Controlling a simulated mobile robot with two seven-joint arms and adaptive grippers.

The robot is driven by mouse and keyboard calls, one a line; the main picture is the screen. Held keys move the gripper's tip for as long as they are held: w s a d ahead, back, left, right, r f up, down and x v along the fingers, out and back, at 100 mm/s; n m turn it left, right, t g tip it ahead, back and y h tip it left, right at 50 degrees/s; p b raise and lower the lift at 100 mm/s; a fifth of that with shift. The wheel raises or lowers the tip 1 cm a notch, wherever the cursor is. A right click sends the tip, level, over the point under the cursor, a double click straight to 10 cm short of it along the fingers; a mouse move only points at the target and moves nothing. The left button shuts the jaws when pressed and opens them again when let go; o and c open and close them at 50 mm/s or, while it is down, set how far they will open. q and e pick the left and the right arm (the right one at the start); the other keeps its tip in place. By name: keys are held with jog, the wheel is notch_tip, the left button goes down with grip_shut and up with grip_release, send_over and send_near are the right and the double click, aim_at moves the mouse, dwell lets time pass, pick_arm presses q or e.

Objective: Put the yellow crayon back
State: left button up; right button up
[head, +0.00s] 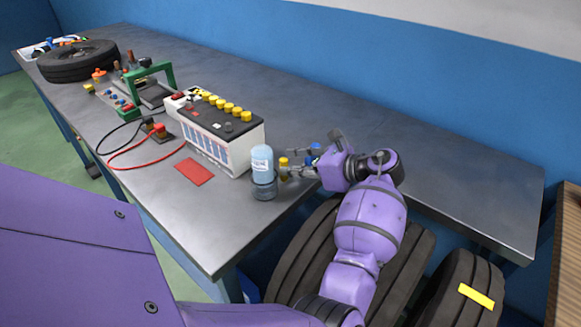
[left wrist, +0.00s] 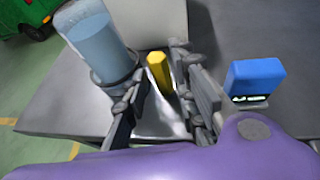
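A yellow crayon (head: 283,162) stands at the fingertips of my left gripper (head: 290,171), just right of a light blue bottle in a dark cup. In the left wrist view the yellow crayon (left wrist: 159,71) shows between the tips of the two grey fingers. My left gripper (left wrist: 163,85) is open around it, with narrow gaps on both sides; any contact low down is hidden. My right gripper is not in view.
The light blue bottle (head: 262,162) is close to the left finger. A battery (head: 220,125) with yellow caps and a red card (head: 194,172) are farther left. A small blue item (left wrist: 256,77) is right of the fingers. Tyres (head: 305,250) lie below the table (head: 450,190).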

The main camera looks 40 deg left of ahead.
pick_arm(q)
jog(key=s+v, duration=0.1)
jog(key=v, duration=0.9)
jog(key=shift+w+d+r, duration=0.15)
jog(key=shift+w+d, duration=0.1)
jog(key=shift+w, duration=0.3)
